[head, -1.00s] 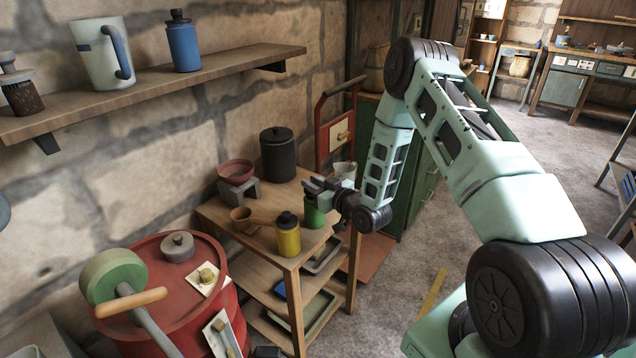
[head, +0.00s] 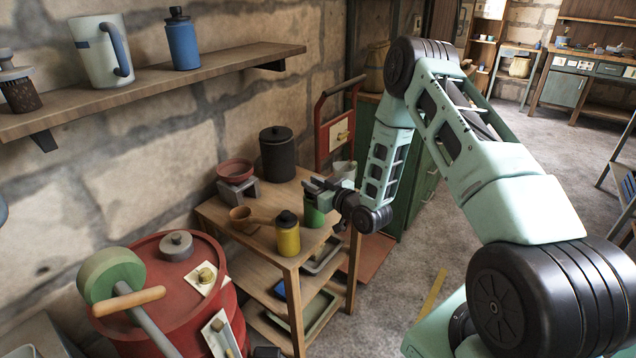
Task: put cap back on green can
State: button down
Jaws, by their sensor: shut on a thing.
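The green can (head: 314,215) stands on the top of the wooden cart, near its right edge. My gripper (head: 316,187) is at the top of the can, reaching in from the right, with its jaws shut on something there. The jaws hide the top of the can, and I take the held thing to be the dark cap. I cannot tell whether the cap touches the can. A yellow can with a dark cap (head: 288,234) stands just left and in front of the green can.
The wooden cart (head: 212,208) also bears a brown scoop (head: 242,219), a red bowl on a grey scale (head: 235,172) and a tall black canister (head: 277,155). A red drum (head: 150,255) stands to the left. Bare floor (head: 420,265) lies to the right.

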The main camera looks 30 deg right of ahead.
jog(key=shift+f+b, duration=0.45)
jog(key=shift+f, duration=0.05)
jog(key=c, duration=1.2)
grip_release()
jog(key=shift+o, duration=0.2)
jog(key=s+d+r+b, duration=0.1)
jog(key=s+d+b, duration=0.1)
jog(key=s, duration=1.5)
jog(key=shift+s+d+b, duration=0.15)
jog(key=shift+d+b, duration=0.2)
jog(key=shift+b, duration=0.25)
